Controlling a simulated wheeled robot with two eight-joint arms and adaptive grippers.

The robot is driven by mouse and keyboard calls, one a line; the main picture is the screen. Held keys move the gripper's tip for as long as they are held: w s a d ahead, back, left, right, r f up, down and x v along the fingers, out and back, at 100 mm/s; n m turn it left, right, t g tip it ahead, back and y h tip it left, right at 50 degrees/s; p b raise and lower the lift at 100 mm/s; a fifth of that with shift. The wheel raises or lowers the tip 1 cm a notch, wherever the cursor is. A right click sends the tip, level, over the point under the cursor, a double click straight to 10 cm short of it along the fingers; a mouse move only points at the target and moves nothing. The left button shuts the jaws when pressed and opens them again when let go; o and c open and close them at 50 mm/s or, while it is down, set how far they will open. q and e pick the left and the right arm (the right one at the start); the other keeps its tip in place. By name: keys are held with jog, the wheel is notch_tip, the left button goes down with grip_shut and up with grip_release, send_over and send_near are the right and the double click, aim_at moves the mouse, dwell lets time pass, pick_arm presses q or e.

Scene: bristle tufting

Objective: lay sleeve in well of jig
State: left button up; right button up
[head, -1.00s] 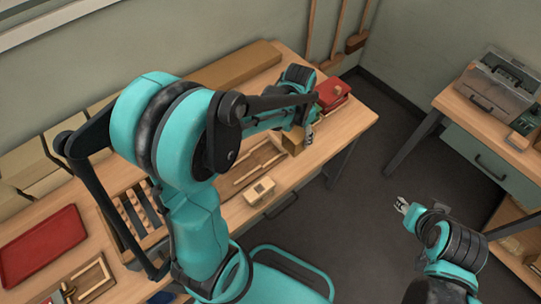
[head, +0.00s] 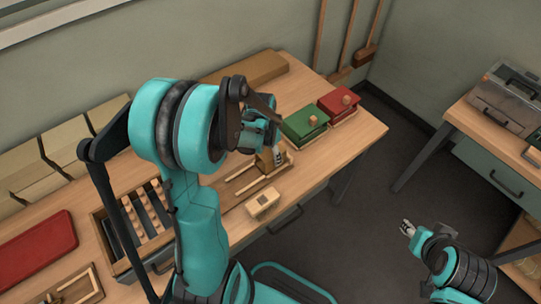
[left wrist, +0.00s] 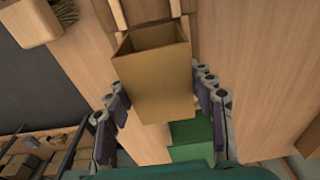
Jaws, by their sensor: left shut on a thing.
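The sleeve is a brown cardboard tube, open at one end, seen in the left wrist view (left wrist: 155,85) and in the head view (head: 264,160). My left gripper (left wrist: 160,95) is shut on it, with a finger on each side. In the head view, the left gripper (head: 278,155) holds the sleeve over the right part of the wooden jig (head: 240,178). Pale jig rails (left wrist: 118,14) show beyond the sleeve's open end. Whether the sleeve touches the jig floor cannot be told. My right gripper (head: 407,228) hangs over the floor, away from the table, too small to read.
Green (head: 303,122) and red (head: 339,102) boxes stand right of the jig. A pale block (head: 263,203) lies at the front edge. A slotted rack (head: 148,212) and red tray (head: 38,238) are left. My left arm hides part of the table.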

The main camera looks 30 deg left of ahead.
pick_arm(q)
jog(key=shift+f, duration=0.2)
jog(key=o, duration=0.9)
jog(key=shift+c, duration=0.2)
